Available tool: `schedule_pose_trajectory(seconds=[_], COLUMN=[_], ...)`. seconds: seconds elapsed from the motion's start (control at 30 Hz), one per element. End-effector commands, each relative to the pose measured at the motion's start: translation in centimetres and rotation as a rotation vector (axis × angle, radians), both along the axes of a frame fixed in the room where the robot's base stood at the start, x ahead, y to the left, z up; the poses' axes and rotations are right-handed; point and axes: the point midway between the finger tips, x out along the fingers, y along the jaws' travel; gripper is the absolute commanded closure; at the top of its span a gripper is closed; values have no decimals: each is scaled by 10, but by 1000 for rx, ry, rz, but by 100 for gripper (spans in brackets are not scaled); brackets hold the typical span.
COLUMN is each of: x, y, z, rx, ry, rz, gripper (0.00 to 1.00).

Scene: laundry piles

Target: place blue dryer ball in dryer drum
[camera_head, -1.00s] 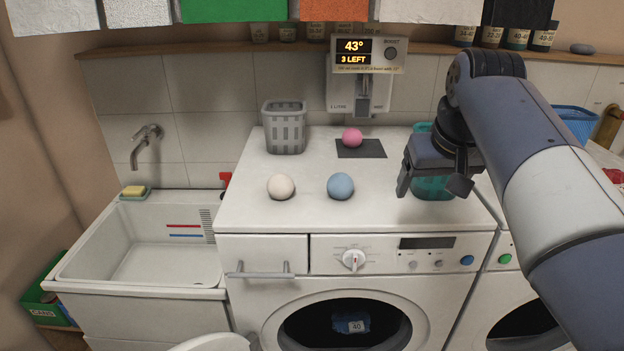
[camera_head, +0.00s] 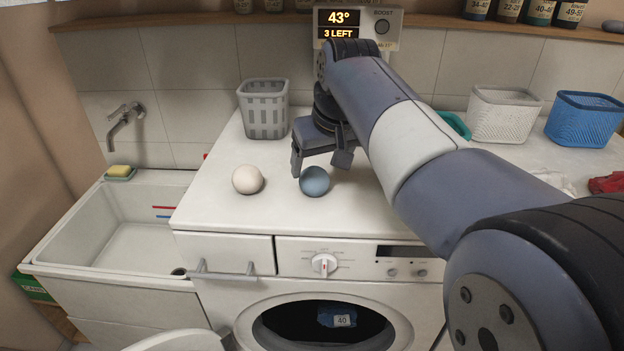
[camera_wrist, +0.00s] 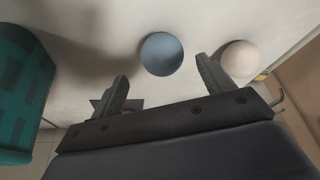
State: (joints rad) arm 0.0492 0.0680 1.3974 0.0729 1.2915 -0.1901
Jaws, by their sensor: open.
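The blue dryer ball (camera_head: 315,181) rests on the white top of the washing machine, right of a cream ball (camera_head: 248,180). My gripper (camera_head: 318,172) is open and empty, close above and behind the blue ball. In the wrist view the blue ball (camera_wrist: 161,54) lies beyond and roughly between the two open fingers (camera_wrist: 163,88). The cream ball (camera_wrist: 239,58) is past the right finger. Below is the round front opening of a machine, its dark drum (camera_head: 290,328) holding a blue item tagged 40. The pink ball is hidden behind my arm in the head view.
A grey basket (camera_head: 264,110) stands at the back left of the top. White (camera_head: 503,115) and blue (camera_head: 584,120) baskets stand at the right. A teal container (camera_wrist: 18,90) shows in the wrist view. A sink (camera_head: 125,225) is at the left. The machine top's front left is clear.

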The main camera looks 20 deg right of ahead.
Motion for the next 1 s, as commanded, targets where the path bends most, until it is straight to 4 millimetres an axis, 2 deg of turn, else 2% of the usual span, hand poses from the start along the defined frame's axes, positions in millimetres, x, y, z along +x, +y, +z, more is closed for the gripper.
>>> schedule_pose_trajectory(seconds=[0.17,0.43,0.73,1.0], x=[6,23,24,24], y=[2,7,7,7], z=[-12,-45,-50,-50], rx=[0,0,0,0], ry=[1,1,-1,-1], rz=[0,0,0,0], gripper=[24,24,24,46])
